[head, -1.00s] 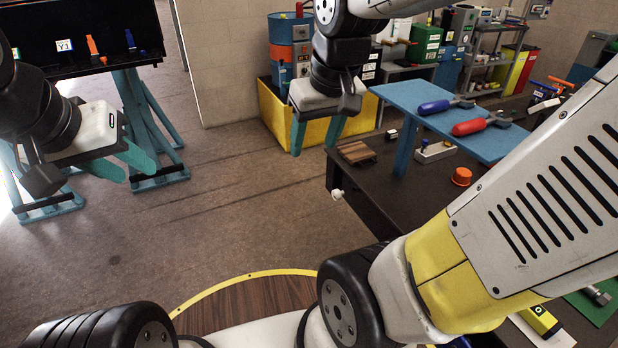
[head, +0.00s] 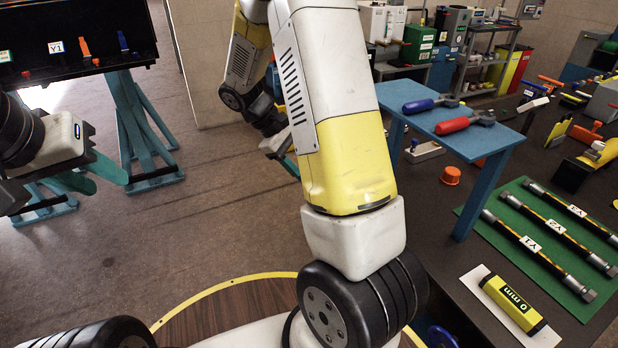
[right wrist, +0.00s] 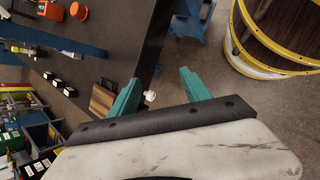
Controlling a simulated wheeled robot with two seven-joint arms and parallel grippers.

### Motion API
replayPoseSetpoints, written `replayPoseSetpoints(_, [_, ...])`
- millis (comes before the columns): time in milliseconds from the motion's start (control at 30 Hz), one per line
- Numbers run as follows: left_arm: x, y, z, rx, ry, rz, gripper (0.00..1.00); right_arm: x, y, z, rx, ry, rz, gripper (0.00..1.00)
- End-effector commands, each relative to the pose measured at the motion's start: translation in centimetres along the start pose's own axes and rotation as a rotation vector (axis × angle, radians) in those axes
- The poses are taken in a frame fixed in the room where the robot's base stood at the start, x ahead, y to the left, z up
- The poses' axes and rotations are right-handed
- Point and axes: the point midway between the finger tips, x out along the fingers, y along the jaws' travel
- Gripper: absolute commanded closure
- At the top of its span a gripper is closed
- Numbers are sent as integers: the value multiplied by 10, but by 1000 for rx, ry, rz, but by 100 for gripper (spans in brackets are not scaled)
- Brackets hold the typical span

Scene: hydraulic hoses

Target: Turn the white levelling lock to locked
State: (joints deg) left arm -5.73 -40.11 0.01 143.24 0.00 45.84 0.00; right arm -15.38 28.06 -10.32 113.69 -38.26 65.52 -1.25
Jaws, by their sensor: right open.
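The white levelling lock (right wrist: 150,96) is a small pale knob on the side edge of the dark bench, in the right wrist view. There it appears between the two teal fingers of my right gripper (right wrist: 158,84), closer to the left finger. The fingers are apart and hold nothing; I cannot tell the depth gap to the knob. In the head view my right arm hides the lock, and only a bit of the right gripper (head: 289,164) shows. My left gripper (head: 97,176) is over the floor at the left, its fingers apart and empty.
The dark bench (head: 440,215) carries a blue raised shelf (head: 400,95) with blue- and red-handled tools, an orange cap (head: 451,175), a green mat (head: 520,200) with labelled hoses and a yellow 0 mm block (head: 512,305). Floor left of the bench is clear.

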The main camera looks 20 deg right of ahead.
Motion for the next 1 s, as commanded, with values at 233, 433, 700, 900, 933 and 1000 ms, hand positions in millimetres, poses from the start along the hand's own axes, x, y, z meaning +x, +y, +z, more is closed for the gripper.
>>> replayPoseSetpoints(233, [0,0,0,0,0,0,64,63,14,-54,-204,-273,221,44])
replayPoseSetpoints(433, [0,0,0,0,0,0,64,110,18,-96,-372,-470,427,44])
replayPoseSetpoints(700, [0,0,0,0,0,0,64,160,11,-144,-569,-664,685,44])
replayPoseSetpoints(900, [0,0,0,0,0,0,64,175,7,-157,-625,-713,768,44])
replayPoseSetpoints(933, [0,0,0,0,0,0,64,176,8,-157,-627,-715,772,44])
replayPoseSetpoints(1000, [0,0,0,0,0,0,64,178,12,-156,-629,-717,774,44])
